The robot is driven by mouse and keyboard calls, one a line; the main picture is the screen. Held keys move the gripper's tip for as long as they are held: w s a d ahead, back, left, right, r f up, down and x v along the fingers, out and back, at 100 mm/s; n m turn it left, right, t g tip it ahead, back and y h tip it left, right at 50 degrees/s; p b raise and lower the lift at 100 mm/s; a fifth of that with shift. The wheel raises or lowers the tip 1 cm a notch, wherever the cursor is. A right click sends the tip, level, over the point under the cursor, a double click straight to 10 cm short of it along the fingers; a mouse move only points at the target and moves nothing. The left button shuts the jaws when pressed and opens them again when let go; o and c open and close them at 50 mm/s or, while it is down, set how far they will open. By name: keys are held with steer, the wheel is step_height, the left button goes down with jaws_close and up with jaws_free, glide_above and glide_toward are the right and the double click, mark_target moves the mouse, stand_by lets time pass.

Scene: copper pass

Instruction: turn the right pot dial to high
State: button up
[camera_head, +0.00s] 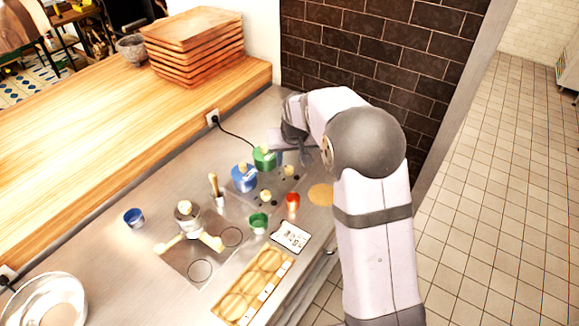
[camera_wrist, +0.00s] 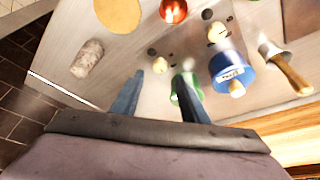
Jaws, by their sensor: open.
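A green pot (camera_head: 264,158) and a blue pot (camera_head: 244,178) stand on a dark-spotted metal plate, each with a cream lid knob. Two small cream dials sit on the plate in front of them. The right dial (camera_head: 289,170) is near the green pot, and the left dial (camera_head: 265,196) is near the blue pot. In the wrist view the right dial (camera_wrist: 160,65) shows just beyond and between my fingertips. My gripper (camera_wrist: 161,78) is open and empty above the plate. Its right finger covers part of the green pot (camera_wrist: 176,88). The dials' settings are too small to read.
A red cup (camera_head: 292,201), a green cup (camera_head: 258,222) and a round tan disc (camera_head: 320,194) stand in front. A mottled cylinder (camera_wrist: 87,59) lies left in the wrist view. A white scale (camera_head: 290,236) and a wooden tray (camera_head: 239,316) lie nearer the counter edge.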

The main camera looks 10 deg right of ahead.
mark_target(289, 169)
steer(key=shift+p+x, duration=1.3)
steer(key=shift+x, duration=2.25)
steer(key=shift+c, duration=0.3)
jaws_close()
